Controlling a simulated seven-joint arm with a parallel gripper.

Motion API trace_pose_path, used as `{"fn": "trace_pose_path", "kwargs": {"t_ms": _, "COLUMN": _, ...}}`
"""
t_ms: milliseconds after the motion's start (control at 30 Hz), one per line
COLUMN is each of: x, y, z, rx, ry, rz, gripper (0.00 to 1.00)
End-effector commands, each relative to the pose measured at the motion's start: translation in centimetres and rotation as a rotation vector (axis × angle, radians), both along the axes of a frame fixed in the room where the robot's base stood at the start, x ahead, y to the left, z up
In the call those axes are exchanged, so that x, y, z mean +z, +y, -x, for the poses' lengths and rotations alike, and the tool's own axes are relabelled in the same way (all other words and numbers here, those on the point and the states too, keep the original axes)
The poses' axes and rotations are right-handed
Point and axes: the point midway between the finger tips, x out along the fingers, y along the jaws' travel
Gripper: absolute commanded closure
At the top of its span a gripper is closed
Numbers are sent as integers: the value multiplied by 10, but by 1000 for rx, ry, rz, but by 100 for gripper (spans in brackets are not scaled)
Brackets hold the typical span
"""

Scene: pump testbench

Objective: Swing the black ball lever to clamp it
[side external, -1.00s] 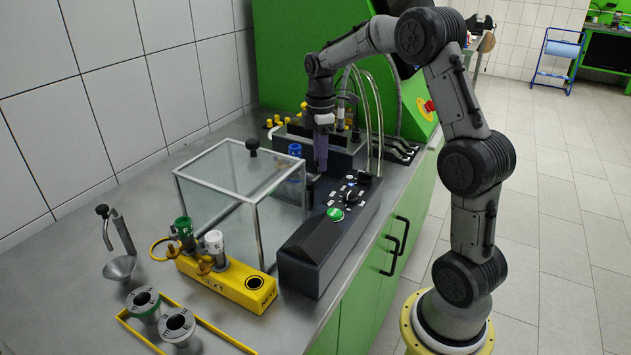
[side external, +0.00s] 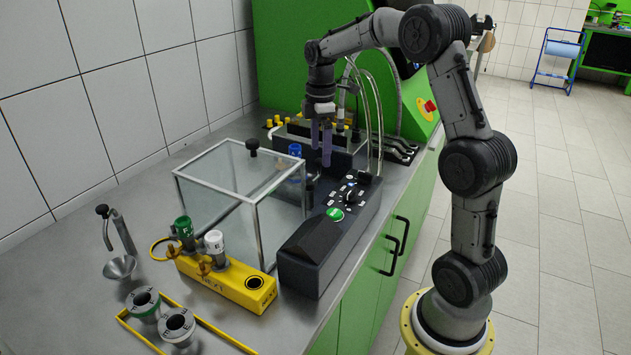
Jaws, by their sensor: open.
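My gripper (side external: 321,150) points down over the dark pump block (side external: 343,160) at the back of the bench. Its two purplish fingers show apart with a gap between them, and I see nothing held. The blue-capped part (side external: 295,151) stands just left of the fingers.
A dark control box (side external: 320,245) with a green button lies in front. A yellow block (side external: 225,283) holds green and white-topped vials. Clear hoses (side external: 375,120) rise close at right.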

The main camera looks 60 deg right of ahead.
Motion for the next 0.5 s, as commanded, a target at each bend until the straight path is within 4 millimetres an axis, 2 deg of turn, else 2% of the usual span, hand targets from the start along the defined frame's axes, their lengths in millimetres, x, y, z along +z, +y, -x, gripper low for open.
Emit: {"fn": "trace_pose_path", "kwargs": {"t_ms": 500, "x": 34, "y": 0, "z": 0, "rx": 0, "ry": -1, "rz": 1, "gripper": 3}}
